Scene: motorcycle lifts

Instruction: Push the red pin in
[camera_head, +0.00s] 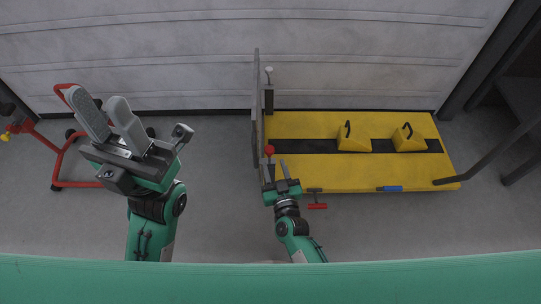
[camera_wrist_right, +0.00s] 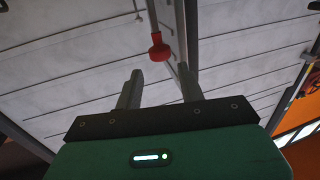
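The red pin shows as a round red knob (camera_head: 269,149) at the left end of the yellow motorcycle lift (camera_head: 300,125), by an upright grey plate. In the right wrist view, the red knob (camera_wrist_right: 159,47) hangs on a thin grey rod, beyond the fingertips and roughly centred between them. My right gripper (camera_head: 277,164) is open and empty, just below the knob in the head view; its two fingers (camera_wrist_right: 160,74) stand apart in the wrist view. Contact with the knob is not visible. My left gripper (camera_head: 97,98) is at the far left, open and empty, away from the lift.
The upright grey plate (camera_head: 256,110) stands along the lift's left end. A red T-shaped handle (camera_head: 317,206) sticks out at the lift's front edge. Two yellow wedges (camera_head: 353,138) sit on the deck. A red stand (camera_head: 58,165) is behind my left arm. Grey floor (camera_head: 220,190) between the arms is clear.

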